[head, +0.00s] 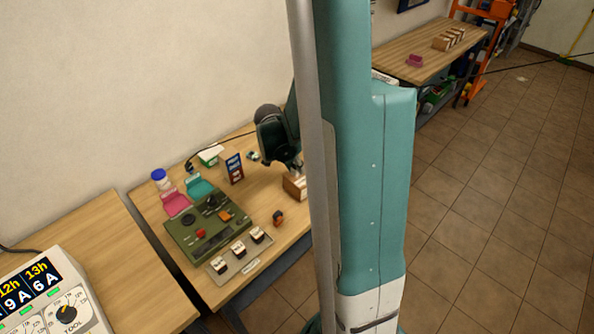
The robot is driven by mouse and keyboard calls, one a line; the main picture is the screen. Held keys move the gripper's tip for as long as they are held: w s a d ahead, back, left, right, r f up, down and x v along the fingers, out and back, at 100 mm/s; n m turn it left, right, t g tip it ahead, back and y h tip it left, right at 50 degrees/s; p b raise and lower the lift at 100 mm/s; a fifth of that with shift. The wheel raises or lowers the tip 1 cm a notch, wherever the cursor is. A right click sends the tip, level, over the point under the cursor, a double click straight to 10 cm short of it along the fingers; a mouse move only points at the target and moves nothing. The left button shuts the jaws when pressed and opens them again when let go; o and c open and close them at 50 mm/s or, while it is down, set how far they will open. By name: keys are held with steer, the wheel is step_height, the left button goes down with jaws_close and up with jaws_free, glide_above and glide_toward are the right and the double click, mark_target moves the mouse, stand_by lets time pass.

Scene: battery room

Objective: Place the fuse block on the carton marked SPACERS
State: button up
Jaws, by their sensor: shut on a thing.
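My gripper (295,165) is a dark unit pointing down over the right part of the workbench, partly behind my column. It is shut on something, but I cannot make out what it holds. A small brown box (294,188) with a pale upper part is just below the gripper. Its right side is hidden by my column, and no marking on it can be read. I cannot tell whether gripper and box touch. I cannot clearly identify the fuse block or the SPACERS lettering. A small orange-and-dark piece (278,218) lies on the bench in front of the box.
The workbench (262,202) also bears a green control panel (208,228), a grey switch plate (239,256), pink (175,202) and teal (200,187) holders, a blue-lidded jar (160,178) and a blue upright box (234,168). Another table (400,50) stands behind at right.

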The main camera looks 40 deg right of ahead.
steer(key=shift+f, duration=1.05)
steer(key=shift+f, duration=0.15)
steer(key=o, duration=0.9)
steer(key=shift+r, duration=0.2)
steer(key=shift+p+v, duration=0.55)
steer(key=shift+v, duration=5.45)
steer(key=shift+a, duration=0.1)
